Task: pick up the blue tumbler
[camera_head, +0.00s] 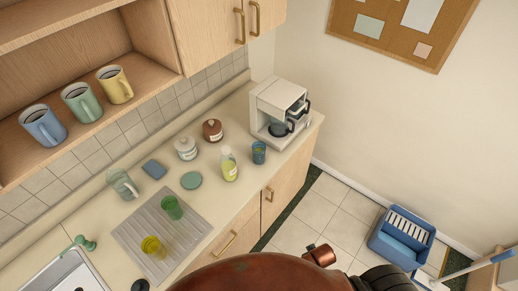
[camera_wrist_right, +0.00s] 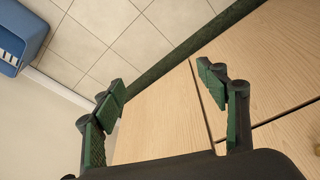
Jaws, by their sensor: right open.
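The blue tumbler (camera_head: 259,152) stands upright on the counter (camera_head: 245,110) in the head view, near the front edge. It is in front of the coffee maker and just right of a soap bottle. My right gripper (camera_wrist_right: 162,80) shows in its wrist view with its two green-padded fingers spread apart and nothing between them. It faces the wooden cabinet fronts (camera_wrist_right: 160,120) and the tiled floor. The tumbler is not in that wrist view. My left gripper is in neither view.
Near the tumbler are the white coffee maker (camera_head: 272,105), a yellow-green soap bottle (camera_head: 229,168) and two lidded jars (camera_head: 186,149). A blue mop bucket (camera_head: 400,240) is on the floor.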

